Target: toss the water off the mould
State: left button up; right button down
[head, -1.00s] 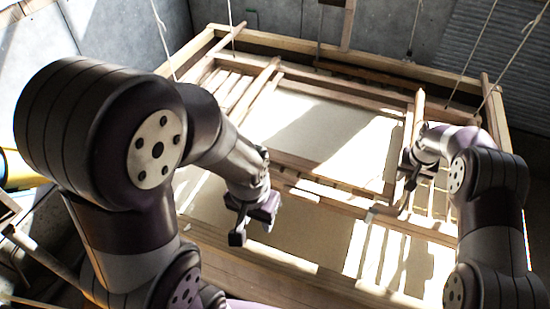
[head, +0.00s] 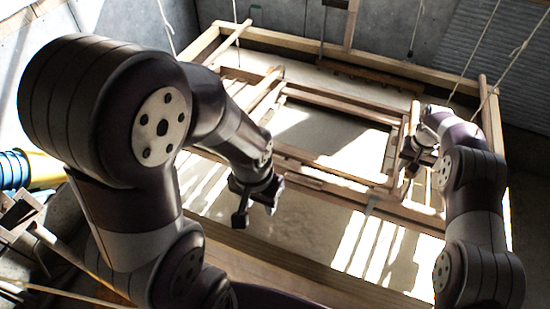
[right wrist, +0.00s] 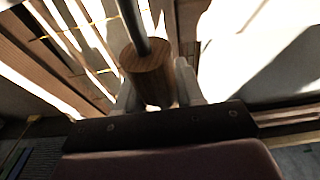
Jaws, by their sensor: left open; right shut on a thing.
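The mould (head: 403,150) is a wooden frame with crossbars around a pale sheet (head: 335,140), in the middle of the head view. My right gripper (head: 408,162) is at its right side. In the right wrist view its fingers close around a round wooden handle (right wrist: 150,72) with a dark rod rising from it. My left gripper (head: 256,205) is open and empty, in front of the mould's near left part. My left arm hides some of the mould's left side. I cannot make out water on the sheet.
A large wooden vat (head: 440,83) surrounds the mould, with pale surface and light stripes inside. Ropes (head: 480,50) hang from above. Concrete walls (head: 290,30) stand behind. A blue and yellow cylinder (head: 14,170) lies at the far left.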

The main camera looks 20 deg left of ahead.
jog(key=shift+w+r, duration=0.15)
jog(key=f+b, duration=0.1)
jog(key=s+f+t+b, duration=0.1)
jog(key=f, duration=0.1)
jog(key=shift+s+t, duration=0.1)
jog(key=shift+t, duration=0.2)
jog(key=shift+s, duration=0.15)
jog(key=c, duration=0.6)
grip_release()
jog(key=shift+f, duration=0.15)
jog(key=shift+r, duration=0.45)
jog(key=b+v, duration=0.4)
jog(key=v, duration=0.7)
jog(key=shift+s, duration=0.2)
jog(key=shift+r, duration=0.4)
